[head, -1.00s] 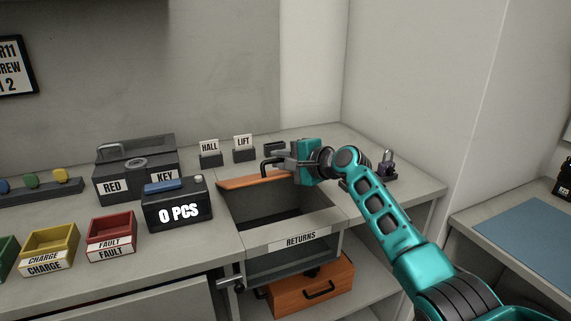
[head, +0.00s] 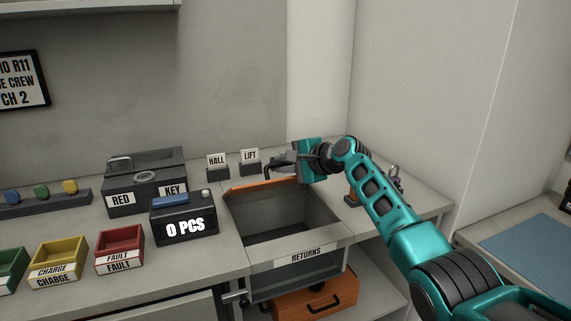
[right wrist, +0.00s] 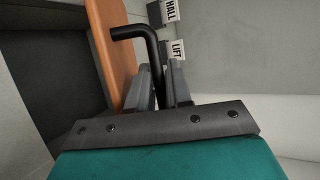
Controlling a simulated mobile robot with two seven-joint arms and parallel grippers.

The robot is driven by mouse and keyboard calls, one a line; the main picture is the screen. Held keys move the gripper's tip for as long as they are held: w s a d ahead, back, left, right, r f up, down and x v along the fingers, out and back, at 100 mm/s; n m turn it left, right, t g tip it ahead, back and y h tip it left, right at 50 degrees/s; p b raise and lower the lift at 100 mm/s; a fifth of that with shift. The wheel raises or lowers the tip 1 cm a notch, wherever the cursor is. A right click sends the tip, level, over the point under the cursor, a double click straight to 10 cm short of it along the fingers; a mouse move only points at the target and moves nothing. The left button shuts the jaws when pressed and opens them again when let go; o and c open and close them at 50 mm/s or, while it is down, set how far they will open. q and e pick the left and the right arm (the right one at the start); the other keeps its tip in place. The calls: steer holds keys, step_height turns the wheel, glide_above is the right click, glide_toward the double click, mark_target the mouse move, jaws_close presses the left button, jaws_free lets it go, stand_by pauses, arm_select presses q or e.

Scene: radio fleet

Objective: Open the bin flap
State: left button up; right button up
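The returns bin (head: 306,252) is set into the counter, with its dark inside showing. Its orange flap (head: 262,185) is raised at the back edge of the opening, seen nearly edge-on. In the right wrist view the flap (right wrist: 112,50) stands beside the fingers, with its bent black handle (right wrist: 152,48) running between them. My right gripper (head: 282,164) is at the flap's upper right side, and its fingers (right wrist: 163,80) are closed around the handle. The handle's lower end is hidden by the fingers. My left gripper is not in view.
HALL (head: 216,165) and LIFT (head: 250,162) tags stand behind the flap. Yellow (head: 60,256) and red (head: 120,246) trays sit left. An orange case (head: 315,300) lies below.

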steer(key=shift+d, duration=0.1)
steer(key=shift+s+d, duration=0.1)
steer(key=shift+s, duration=0.05)
steer(key=shift+s+d+r, duration=0.3)
steer(key=shift+s+d, duration=0.15)
steer(key=v, duration=1.1)
steer(key=shift+r, duration=0.1)
steer(key=shift+c, duration=0.4)
